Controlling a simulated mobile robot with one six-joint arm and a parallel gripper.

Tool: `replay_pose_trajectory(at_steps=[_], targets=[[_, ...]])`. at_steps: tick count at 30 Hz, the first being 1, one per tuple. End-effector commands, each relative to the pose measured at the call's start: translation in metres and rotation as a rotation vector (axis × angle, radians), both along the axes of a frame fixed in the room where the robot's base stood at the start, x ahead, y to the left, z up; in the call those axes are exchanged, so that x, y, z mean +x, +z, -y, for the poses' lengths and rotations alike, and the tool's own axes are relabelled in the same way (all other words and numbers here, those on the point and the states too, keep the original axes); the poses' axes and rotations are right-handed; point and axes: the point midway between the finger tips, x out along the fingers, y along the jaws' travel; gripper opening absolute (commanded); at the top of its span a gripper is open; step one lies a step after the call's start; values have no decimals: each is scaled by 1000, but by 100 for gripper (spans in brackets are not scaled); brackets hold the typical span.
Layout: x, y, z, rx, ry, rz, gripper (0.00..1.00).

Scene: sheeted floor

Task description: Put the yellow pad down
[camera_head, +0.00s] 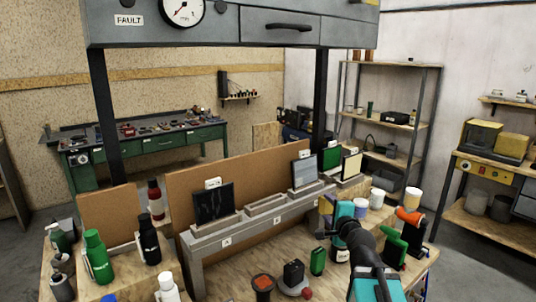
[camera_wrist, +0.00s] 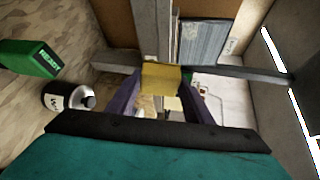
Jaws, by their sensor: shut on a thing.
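The yellow pad (camera_wrist: 162,78) is a small yellow block between the tips of my gripper (camera_wrist: 161,92) in the wrist view. The two dark purple fingers are shut on it from both sides. In the head view my gripper (camera_head: 325,218) is at the right end of a grey slotted rack (camera_head: 255,227), above the wooden bench top (camera_head: 225,283). The pad is small there and partly hidden by my wrist. I cannot tell from these views whether the pad's underside touches anything.
The rack holds a dark panel (camera_head: 213,203) and a grey-blue panel (camera_head: 305,171). A cream panel (camera_head: 351,167) stands behind. Green bottle (camera_head: 97,255) and black bottle (camera_head: 149,239) stand at left. White tubs, an orange-topped tool (camera_head: 410,222) and a green tool (camera_head: 394,249) crowd the right.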

Motion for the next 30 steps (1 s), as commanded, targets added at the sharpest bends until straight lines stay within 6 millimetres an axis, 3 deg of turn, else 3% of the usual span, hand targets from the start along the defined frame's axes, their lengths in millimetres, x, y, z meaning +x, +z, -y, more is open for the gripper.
replay_pose_trajectory(at_steps=[3,8,21,30], targets=[[2,-1,-31,-2,16,0,28],[3,1,-51,-1,5,0,28],[3,15,-34,0,-95,3,28],[4,18,-33,-1,-113,1,28]])
